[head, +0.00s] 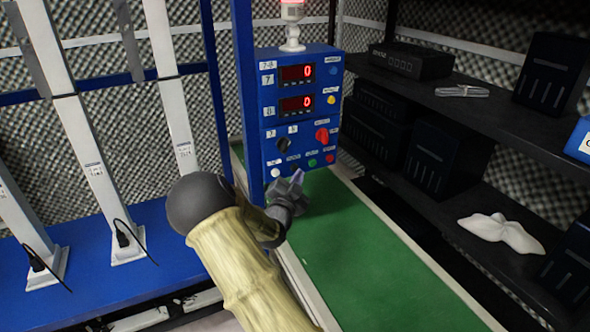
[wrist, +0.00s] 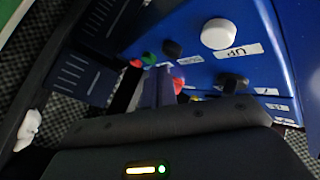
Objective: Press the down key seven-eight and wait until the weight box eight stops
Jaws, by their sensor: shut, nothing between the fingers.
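The blue control panel (head: 270,150) stands at the end of the green belt, with displays seven (head: 297,73) and eight (head: 297,105) both showing 0. Its bottom row has a white key (head: 275,172), a black key (head: 293,165), a green key (head: 312,162) and a red key (head: 330,158). My gripper (head: 298,178) is shut and empty, just in front of this row. In the wrist view its fingertips (wrist: 160,72) are near the black key (wrist: 172,48) and green key (wrist: 149,58); contact cannot be told. The white key (wrist: 218,34) has an UP label. Weight box eight cannot be identified.
A red lamp (head: 292,10) is lit on top of the panel. The green belt (head: 350,240) is bare. Black shelves (head: 480,105) with dark boxes stand on the right. White posts (head: 170,100) rise from a blue bench (head: 90,260) on the left.

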